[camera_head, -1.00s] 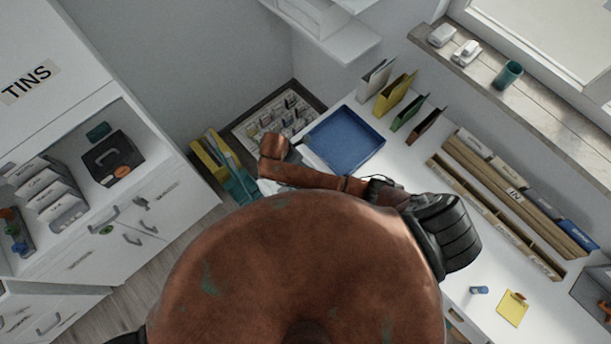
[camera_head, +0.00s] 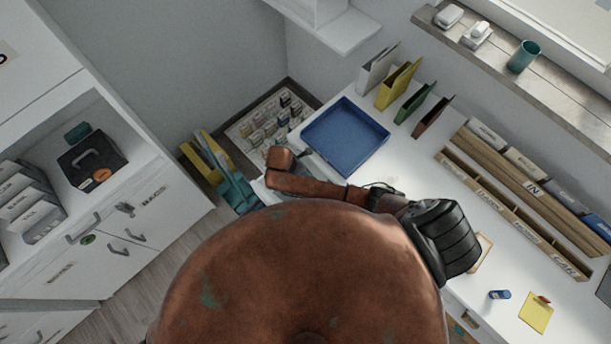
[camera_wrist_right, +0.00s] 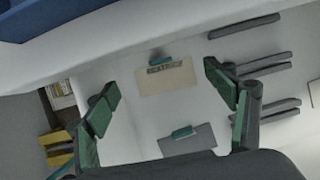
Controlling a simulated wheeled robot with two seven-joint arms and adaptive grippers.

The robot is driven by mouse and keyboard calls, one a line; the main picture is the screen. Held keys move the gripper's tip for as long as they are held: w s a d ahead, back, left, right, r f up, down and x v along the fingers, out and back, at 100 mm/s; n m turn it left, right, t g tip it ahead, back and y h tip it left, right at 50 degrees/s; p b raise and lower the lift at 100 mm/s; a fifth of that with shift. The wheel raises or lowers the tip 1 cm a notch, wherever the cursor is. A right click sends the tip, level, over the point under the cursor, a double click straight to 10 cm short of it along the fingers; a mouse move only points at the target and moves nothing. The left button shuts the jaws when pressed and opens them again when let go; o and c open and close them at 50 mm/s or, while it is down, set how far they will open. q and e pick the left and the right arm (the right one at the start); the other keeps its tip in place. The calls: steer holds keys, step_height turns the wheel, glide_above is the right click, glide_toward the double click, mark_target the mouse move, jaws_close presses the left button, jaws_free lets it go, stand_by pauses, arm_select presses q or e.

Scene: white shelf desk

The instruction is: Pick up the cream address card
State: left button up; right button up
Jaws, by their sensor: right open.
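The cream address card (camera_wrist_right: 168,79) shows in the right wrist view as a flat pale rectangle with dark print along its top edge. A small teal clip-like piece (camera_wrist_right: 160,60) touches that edge. The card is against a pale surface below the blue tray's edge. My right gripper (camera_wrist_right: 160,82) is open, its green fingers apart on the left and right of the card in the picture. No contact with the card shows. In the head view my own arm hides the right gripper, and I cannot make out the card. My left gripper is not in view.
A blue tray (camera_head: 346,137) sits on the white desk near upright folders (camera_head: 398,85). A grey card-like plate (camera_wrist_right: 187,141) with another teal piece lies below the cream card. Grey bars (camera_wrist_right: 266,64) stick out on the right. Wooden sorters (camera_head: 510,205) stand farther right.

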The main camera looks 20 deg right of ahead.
mark_target(308, 172)
steer(key=shift+b+x, duration=0.4)
steer(key=shift+x, duration=2.35)
steer(key=shift+s+d+r, duration=0.1)
steer(key=shift+c, duration=0.4)
steer(key=shift+s, duration=0.1)
steer(key=c, duration=1.7)
